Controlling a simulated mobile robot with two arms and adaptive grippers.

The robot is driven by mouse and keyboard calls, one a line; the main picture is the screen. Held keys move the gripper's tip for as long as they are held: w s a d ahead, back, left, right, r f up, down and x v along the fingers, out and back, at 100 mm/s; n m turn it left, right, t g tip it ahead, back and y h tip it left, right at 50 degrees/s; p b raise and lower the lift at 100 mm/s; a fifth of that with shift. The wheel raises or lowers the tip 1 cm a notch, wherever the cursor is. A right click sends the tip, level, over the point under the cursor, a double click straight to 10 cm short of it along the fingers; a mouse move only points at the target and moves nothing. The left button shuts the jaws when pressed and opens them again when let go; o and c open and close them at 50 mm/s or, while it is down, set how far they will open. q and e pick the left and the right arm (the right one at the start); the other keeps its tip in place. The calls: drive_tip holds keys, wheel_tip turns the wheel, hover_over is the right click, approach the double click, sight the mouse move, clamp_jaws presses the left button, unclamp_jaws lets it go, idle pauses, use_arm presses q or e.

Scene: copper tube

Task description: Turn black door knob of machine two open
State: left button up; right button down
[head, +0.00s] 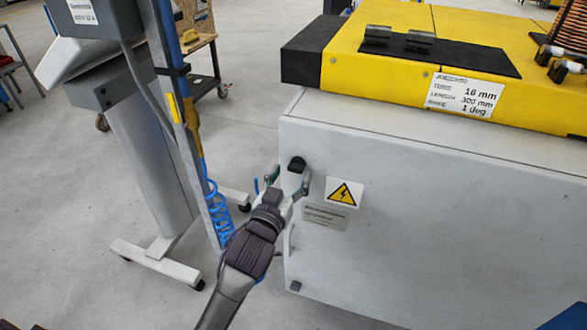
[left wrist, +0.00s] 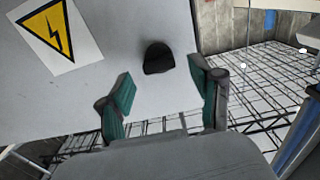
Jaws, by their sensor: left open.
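The black door knob (head: 296,164) is on the upper left of the grey front panel of the machine (head: 400,200). In the left wrist view the knob (left wrist: 158,58) is a dark rounded shape on the grey panel. My left gripper (head: 287,180) is open, with its fingers on either side of the knob in the head view. In the left wrist view the green-padded fingertips (left wrist: 165,90) are spread, and the knob lies just beyond the gap between them. I cannot tell whether either finger touches it. My right gripper is not in view.
A yellow warning sign (head: 344,193) and a small label (head: 325,218) are right of the knob. The yellow machine top (head: 380,70) carries a tube jobcard (head: 466,95). A grey stand with a blue coiled hose (head: 218,207) stands close on the left. Floor between them is clear.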

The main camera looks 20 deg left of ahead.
sight(297, 167)
use_arm(q)
drive_tip(key=shift+w, duration=1.15)
drive_tip(key=c, duration=1.1)
drive_tip(key=shift+c, duration=0.2)
